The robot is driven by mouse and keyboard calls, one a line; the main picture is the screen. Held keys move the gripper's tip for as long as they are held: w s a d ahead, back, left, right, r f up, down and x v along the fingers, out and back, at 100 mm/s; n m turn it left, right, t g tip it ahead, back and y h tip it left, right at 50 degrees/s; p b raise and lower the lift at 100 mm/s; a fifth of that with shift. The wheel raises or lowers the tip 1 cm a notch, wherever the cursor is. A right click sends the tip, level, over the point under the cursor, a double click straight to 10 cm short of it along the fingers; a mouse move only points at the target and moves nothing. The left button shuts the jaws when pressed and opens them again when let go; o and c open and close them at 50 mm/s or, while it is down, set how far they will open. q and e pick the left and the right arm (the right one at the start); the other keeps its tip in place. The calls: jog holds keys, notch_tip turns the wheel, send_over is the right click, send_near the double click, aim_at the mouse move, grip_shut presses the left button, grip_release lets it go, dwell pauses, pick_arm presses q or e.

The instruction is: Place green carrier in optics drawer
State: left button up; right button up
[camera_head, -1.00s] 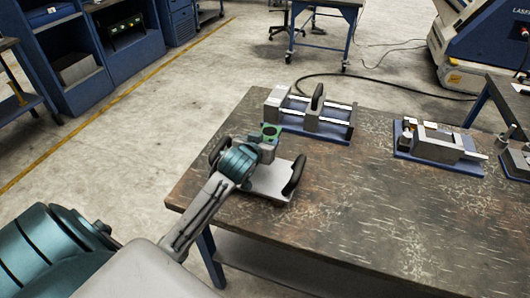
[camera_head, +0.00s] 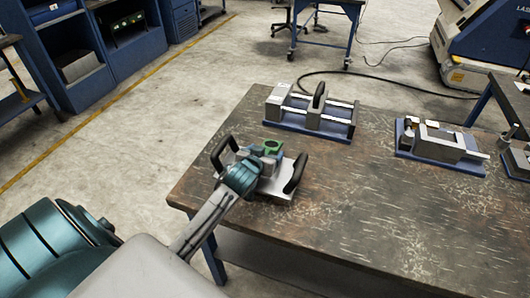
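The green carrier (camera_head: 271,147) is a small green piece with a round opening, at the tip of my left gripper (camera_head: 265,163). The gripper appears shut on it, with the fingertips small and partly hidden by the wrist. The carrier is over the back part of a light grey tray (camera_head: 270,190) with a black handle on each side; I cannot tell whether it touches the tray. Behind stands a blue-framed unit (camera_head: 310,128) with pale rails, a grey block and an upright black handle. Nothing shown labels either one as the optics drawer. My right gripper is not in view.
The dark, worn table (camera_head: 345,205) is clear at its middle and front. A grey device on a blue base (camera_head: 440,145) stands at the right, with more grey parts (camera_head: 517,160) at the right edge. My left arm crosses the table's left corner.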

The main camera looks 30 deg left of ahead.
pick_arm(q)
jog(key=shift+r, duration=0.15)
jog(key=shift+s, duration=0.3)
jog(key=b+v, duration=0.1)
jog(key=v, duration=0.9)
jog(key=shift+s+d+r, duration=0.1)
jog(key=shift+s+r, duration=0.05)
jog(key=shift+s, duration=0.1)
jog(key=shift+s+d+r, duration=0.1)
jog(key=shift+s+r, duration=0.1)
jog(key=shift+s, duration=0.2)
